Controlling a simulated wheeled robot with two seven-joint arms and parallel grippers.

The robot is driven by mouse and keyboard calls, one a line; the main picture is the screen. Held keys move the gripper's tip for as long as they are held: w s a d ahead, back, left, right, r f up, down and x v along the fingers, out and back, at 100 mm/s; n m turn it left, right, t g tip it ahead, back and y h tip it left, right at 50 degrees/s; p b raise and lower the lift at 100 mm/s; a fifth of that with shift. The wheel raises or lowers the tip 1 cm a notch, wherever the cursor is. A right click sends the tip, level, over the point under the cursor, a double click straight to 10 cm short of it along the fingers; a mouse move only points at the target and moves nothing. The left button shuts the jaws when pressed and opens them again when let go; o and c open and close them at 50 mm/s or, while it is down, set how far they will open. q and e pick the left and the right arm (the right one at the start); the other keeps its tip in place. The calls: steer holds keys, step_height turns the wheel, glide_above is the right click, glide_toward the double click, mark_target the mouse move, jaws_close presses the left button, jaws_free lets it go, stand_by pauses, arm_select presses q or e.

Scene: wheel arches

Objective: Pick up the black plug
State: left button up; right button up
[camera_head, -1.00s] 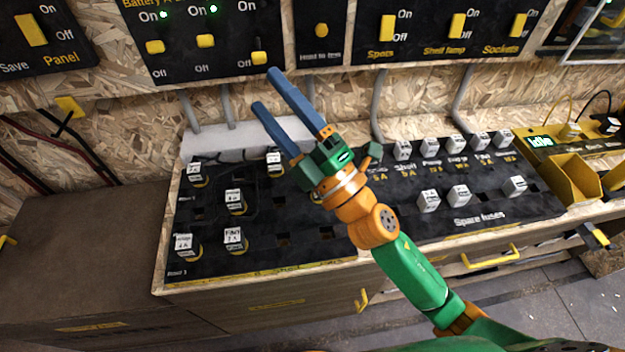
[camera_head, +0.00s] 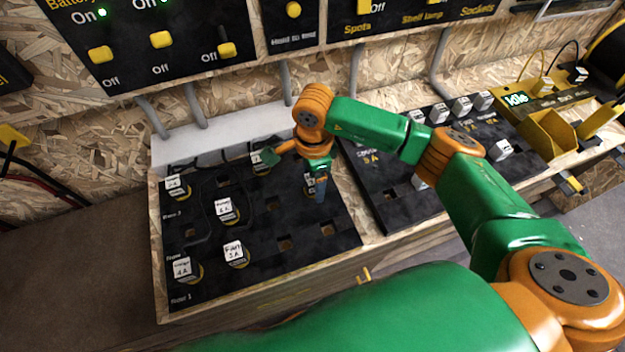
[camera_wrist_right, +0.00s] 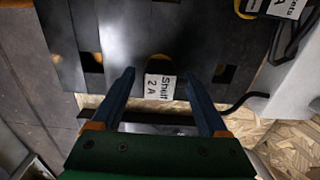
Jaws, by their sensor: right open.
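My right gripper (camera_head: 318,188) points down over the black fuse board (camera_head: 330,236). In the right wrist view the open fingers (camera_wrist_right: 166,98) stand on either side of a white fuse labelled "Shelf 2 A" (camera_wrist_right: 160,87), which looks untouched. In the head view the gripper partly hides that fuse. No plug that is clearly black shows. At the far right a thin black lead (camera_head: 577,47) curves down to a small pale end (camera_head: 581,74) beside the yellow tester marked "Idle" (camera_head: 516,99). My left gripper is not in view.
Several other white fuses, such as one marked 3 A (camera_head: 234,252), stand on the board. Empty sockets lie between them. A switch panel (camera_head: 150,62) is on the wall behind. A yellow bin (camera_head: 549,128) stands at the right. My own green arm covers the lower right.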

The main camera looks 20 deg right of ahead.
jaws_close()
stand_by(0.3)
